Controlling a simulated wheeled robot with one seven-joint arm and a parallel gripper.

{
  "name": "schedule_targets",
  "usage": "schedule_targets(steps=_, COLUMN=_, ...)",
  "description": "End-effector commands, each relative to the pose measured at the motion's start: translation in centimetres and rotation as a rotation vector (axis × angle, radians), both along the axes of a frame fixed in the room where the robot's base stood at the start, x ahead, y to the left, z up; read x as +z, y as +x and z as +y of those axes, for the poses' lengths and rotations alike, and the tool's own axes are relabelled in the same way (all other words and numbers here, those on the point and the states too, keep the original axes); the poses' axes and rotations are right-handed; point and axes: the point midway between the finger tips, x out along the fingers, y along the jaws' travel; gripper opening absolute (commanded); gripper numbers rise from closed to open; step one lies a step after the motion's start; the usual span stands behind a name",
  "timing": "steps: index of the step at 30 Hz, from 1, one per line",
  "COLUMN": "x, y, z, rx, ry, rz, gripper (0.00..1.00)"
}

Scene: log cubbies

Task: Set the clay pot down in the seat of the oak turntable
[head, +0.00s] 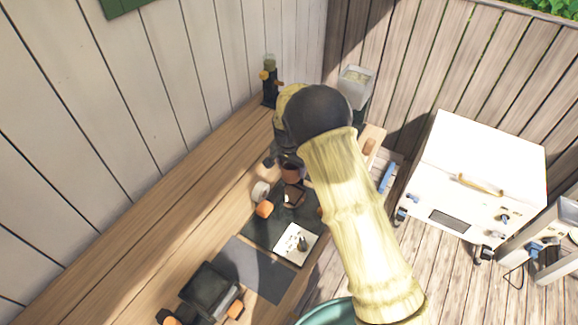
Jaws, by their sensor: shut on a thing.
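The clay pot (291,173) is a small reddish-brown vessel, seen from above, just below my gripper (284,164). My gripper is shut on it, and my wrist and arm hide much of the gripper and the area behind it. A small brown piece (294,195) lies on the dark mat close below the pot in the picture. I cannot tell whether it is the oak turntable. I cannot make out the turntable's seat or the gap beneath the pot.
A white roll (260,191) and an orange block (264,209) sit left of the pot. A white tray (297,244) lies on the dark mat (262,228). A pale board (373,139) is right of my arm. The bench's left side (150,225) is clear.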

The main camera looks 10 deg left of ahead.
Motion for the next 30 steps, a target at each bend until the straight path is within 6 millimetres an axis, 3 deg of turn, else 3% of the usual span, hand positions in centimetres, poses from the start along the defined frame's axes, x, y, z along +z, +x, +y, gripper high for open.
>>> schedule_targets(steps=12, x=-2.8, y=-0.4, z=0.9, rx=0.013, ry=0.000, rz=-0.001, gripper=0.29)
schedule_targets(steps=30, x=-7.5, y=-0.3, z=0.7, rx=0.009, ry=0.001, rz=0.000, gripper=0.29)
